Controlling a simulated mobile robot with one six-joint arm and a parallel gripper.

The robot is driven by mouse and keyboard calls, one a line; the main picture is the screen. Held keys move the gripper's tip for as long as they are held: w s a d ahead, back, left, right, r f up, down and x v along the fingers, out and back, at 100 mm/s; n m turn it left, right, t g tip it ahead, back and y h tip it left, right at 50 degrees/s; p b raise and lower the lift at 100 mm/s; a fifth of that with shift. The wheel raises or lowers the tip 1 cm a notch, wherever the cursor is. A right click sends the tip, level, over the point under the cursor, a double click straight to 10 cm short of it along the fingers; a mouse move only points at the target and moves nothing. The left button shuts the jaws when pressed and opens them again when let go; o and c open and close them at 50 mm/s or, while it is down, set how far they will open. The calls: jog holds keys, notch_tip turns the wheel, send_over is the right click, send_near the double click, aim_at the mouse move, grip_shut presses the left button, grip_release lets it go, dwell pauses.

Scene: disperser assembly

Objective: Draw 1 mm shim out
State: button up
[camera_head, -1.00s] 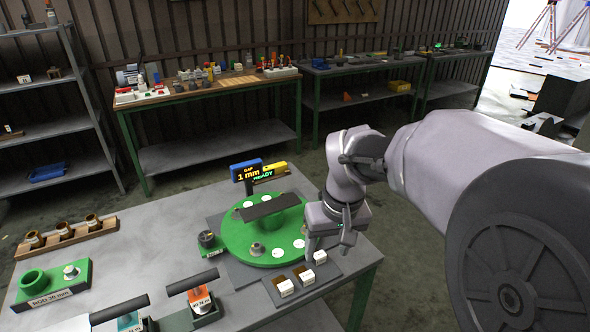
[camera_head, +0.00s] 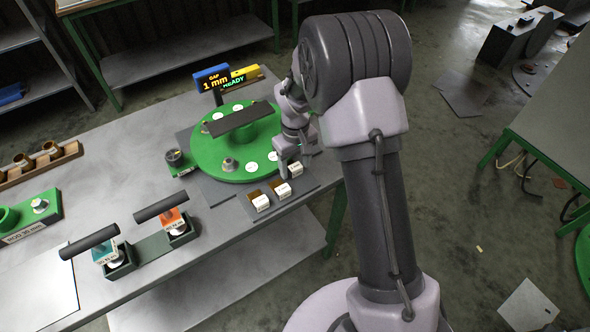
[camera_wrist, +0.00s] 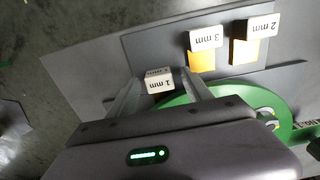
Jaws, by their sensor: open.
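The 1 mm shim shows its white label block (camera_wrist: 159,81) in the wrist view, between my two open fingers. In the head view this block (camera_head: 296,169) sits at the table's right edge, beside the green round plate (camera_head: 205,160). My gripper (camera_head: 288,170) is down at the block there, and its fingers also show in the wrist view (camera_wrist: 160,86). I cannot tell whether a finger touches the block. The 3 mm shim (camera_wrist: 204,37) and 2 mm shim (camera_wrist: 262,27) lie in a row beyond it. A display (camera_head: 226,80) reads "GAP 1 mm READY".
A dark bar (camera_head: 240,118) lies across the hub of the green plate. A small black knob (camera_head: 173,156) stands left of the plate. Two dark-handled tools (camera_head: 165,203) stand at the table's front left. Open floor lies right of the table.

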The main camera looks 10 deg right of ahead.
jog(key=shift+f, duration=0.4)
grip_shut()
dwell(1.2)
